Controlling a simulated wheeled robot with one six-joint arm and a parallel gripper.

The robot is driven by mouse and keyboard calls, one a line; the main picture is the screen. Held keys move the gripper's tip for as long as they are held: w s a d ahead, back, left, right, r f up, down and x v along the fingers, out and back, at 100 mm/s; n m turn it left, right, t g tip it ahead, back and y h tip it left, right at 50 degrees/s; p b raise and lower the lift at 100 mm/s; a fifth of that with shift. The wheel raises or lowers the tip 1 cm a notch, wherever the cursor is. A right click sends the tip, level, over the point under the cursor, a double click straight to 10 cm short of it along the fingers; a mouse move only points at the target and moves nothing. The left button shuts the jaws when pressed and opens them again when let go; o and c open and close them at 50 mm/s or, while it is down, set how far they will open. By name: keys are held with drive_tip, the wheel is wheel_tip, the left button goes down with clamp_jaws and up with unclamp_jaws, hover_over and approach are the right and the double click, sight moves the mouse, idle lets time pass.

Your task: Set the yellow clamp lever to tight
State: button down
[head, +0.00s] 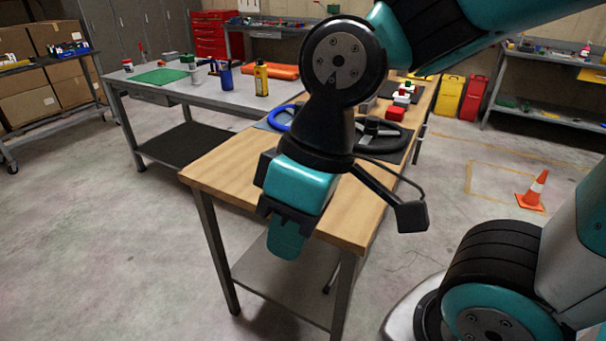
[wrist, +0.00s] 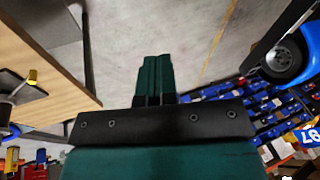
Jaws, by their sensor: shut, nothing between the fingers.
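My gripper (head: 288,243) hangs in front of the wooden workbench's near end in the head view, pointing down. Its fingers (wrist: 155,75) are closed together and empty in the wrist view. No yellow clamp lever can be made out in the head view, where my arm covers part of the bench. In the wrist view a small yellow-tipped part (wrist: 33,77) shows at the left edge, over the wooden top. I cannot tell whether it is the clamp lever, or how it is set. My gripper is apart from it.
The wooden workbench (head: 225,165) carries a black steering wheel (head: 385,147) and a blue ring (head: 278,119). A grey bench (head: 135,85) with a yellow bottle (head: 261,80) stands behind. An orange cone (head: 533,190) stands right. Floor at left is clear.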

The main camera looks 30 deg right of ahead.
drive_tip(key=shift+w+d, duration=0.1)
drive_tip(key=shift+d, duration=0.05)
drive_tip(key=w+d+m+h+p, duration=0.2)
drive_tip(key=w+m+h, duration=0.15)
drive_tip(key=w, duration=0.65)
drive_tip(key=w+d+m+h+p, duration=0.2)
drive_tip(key=w+m+p, duration=0.15)
drive_tip(key=w, duration=0.75)
drive_tip(key=w+d+f+m+g+h+p, duration=0.2)
drive_tip(key=w+f+m+h, duration=0.4)
drive_tip(key=w+f+m, duration=0.4)
drive_tip(key=shift+w+m+p, duration=0.4)
drive_tip(key=shift+m+p, duration=0.25)
drive_tip(key=shift+m, duration=0.35)
drive_tip(key=shift+d+f, duration=0.1)
